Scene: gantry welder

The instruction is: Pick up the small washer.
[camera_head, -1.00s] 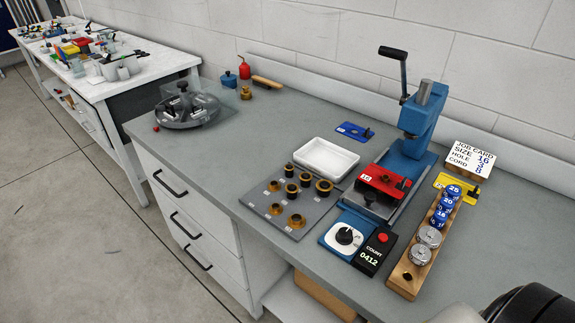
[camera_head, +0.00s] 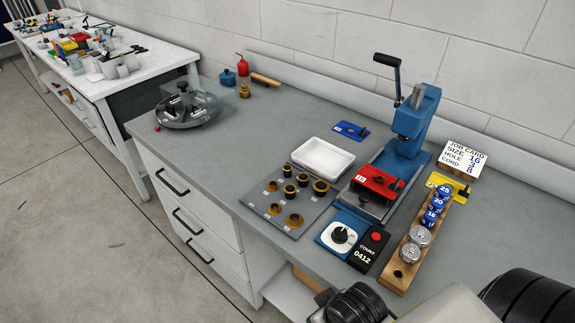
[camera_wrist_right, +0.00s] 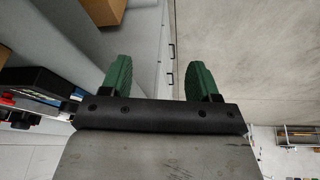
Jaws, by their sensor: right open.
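A grey board (camera_head: 257,208) on the bench holds several brass and dark rings. The flat washers lie along its front-left side: the smallest-looking one (camera_head: 273,186) at the far left, one (camera_head: 275,209) in the middle, and a larger one (camera_head: 294,220) nearest. Taller dark-and-brass ring pieces (camera_head: 303,180) stand behind them. In the right wrist view, my right gripper (camera_wrist_right: 160,78) is open with nothing between its green fingers, pointing past the drawer fronts at the floor. No washer shows there. My left gripper is not in view.
A white tray (camera_head: 322,158) sits behind the board. A blue press (camera_head: 410,130) with a red block, a dial box (camera_head: 338,236), a counter (camera_head: 369,250) and a wooden rack (camera_head: 401,276) stand to the right.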

